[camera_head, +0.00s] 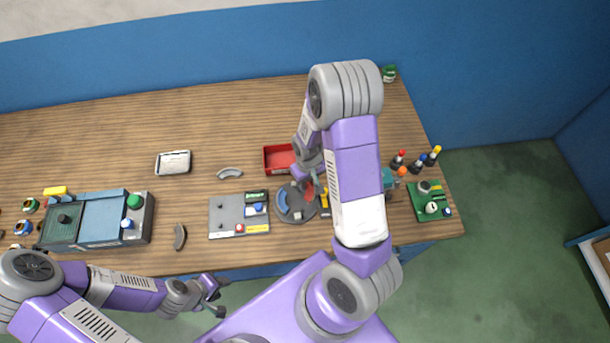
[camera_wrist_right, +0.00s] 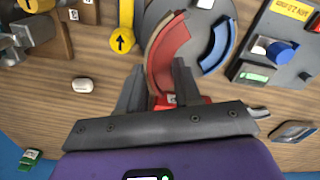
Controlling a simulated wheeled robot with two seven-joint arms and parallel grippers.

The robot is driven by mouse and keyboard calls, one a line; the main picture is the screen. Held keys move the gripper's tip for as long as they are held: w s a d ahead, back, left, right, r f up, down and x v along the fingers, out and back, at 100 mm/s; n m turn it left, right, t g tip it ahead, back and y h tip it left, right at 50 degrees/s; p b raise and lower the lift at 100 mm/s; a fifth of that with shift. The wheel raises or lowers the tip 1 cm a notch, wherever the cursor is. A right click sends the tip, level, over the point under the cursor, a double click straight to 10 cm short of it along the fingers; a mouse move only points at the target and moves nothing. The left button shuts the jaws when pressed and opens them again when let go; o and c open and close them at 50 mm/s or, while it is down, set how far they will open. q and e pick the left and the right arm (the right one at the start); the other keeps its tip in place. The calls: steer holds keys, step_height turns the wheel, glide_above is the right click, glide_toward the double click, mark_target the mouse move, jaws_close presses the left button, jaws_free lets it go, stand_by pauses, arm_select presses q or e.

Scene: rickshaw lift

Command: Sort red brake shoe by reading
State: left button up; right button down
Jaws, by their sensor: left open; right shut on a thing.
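The red brake shoe (camera_wrist_right: 168,55) is a curved piece over the round grey plate (camera_wrist_right: 232,10), and my right gripper (camera_wrist_right: 158,85) is shut on its near end. In the head view the red shoe (camera_head: 309,191) shows just below my right gripper (camera_head: 314,178), at the right side of the plate. A blue brake shoe (camera_wrist_right: 217,47) lies on the plate beside it; in the head view the blue shoe (camera_head: 282,200) is at the plate's left. I cannot tell whether the red shoe touches the plate. My left gripper (camera_head: 215,294) is open and empty in front of the table.
A red tray (camera_head: 268,159) stands behind the plate, partly hidden by my right arm. A grey panel (camera_head: 226,212) with buttons lies left. Grey shoes (camera_head: 230,172) (camera_head: 180,237), a white tray (camera_head: 173,163), a blue-green machine (camera_head: 100,218) and a green board (camera_head: 430,200) are around.

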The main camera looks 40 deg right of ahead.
steer(key=shift+s+f, duration=0.1)
steer(key=shift+f, duration=0.35)
steer(key=shift+f+b, duration=2.25)
steer(key=shift+f, duration=0.25)
steer(key=shift+f+b, duration=0.4)
steer(key=shift+b, duration=0.1)
steer(key=shift+c, duration=1.4)
jaws_free()
steer(key=shift+r, duration=0.1)
steer(key=shift+r+p, duration=2.8)
steer(key=shift+r, duration=0.7)
steer(key=shift+f, duration=0.1)
